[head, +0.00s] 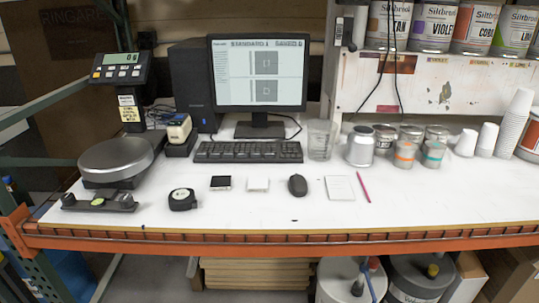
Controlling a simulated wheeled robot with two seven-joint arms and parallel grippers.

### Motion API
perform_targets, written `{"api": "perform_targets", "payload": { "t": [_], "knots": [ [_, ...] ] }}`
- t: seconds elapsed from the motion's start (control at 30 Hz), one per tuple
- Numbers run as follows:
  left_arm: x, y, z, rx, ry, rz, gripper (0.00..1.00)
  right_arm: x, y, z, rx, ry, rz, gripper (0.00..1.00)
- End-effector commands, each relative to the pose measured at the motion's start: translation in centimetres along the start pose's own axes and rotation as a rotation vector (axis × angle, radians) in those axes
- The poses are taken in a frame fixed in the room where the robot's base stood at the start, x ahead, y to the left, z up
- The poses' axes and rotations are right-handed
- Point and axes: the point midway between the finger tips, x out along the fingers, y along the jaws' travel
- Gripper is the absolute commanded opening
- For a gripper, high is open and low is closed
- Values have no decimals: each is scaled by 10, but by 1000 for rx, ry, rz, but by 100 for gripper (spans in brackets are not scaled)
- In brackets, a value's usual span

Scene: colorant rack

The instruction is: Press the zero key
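The scale's black indicator head (120,66) stands on a post at the upper left. Its lit display (121,58) shows greenish digits too small to read surely. A row of small pale and yellow keys (116,74) runs below the display; I cannot tell which one is the zero key. The scale's round metal pan (117,157) sits below on the white bench and looks empty. Neither of my grippers shows in the head view.
A monitor (258,74) and keyboard (248,152) stand at the middle. A label printer (180,135) is right of the post. A tape measure (183,199), mouse (297,185), cans and cups stand on the bench (250,222). The bench's front strip is mostly clear.

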Motion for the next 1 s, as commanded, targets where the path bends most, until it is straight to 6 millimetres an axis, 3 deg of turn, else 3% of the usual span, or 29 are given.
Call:
{"api": "perform_targets", "payload": {
  "t": [0.17, 0.3, 1.0],
  "knots": [
    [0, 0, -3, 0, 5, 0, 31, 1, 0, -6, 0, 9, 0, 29],
    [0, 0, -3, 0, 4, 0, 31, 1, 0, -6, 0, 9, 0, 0],
    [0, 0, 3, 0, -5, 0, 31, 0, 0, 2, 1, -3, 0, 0]
  ]
}}
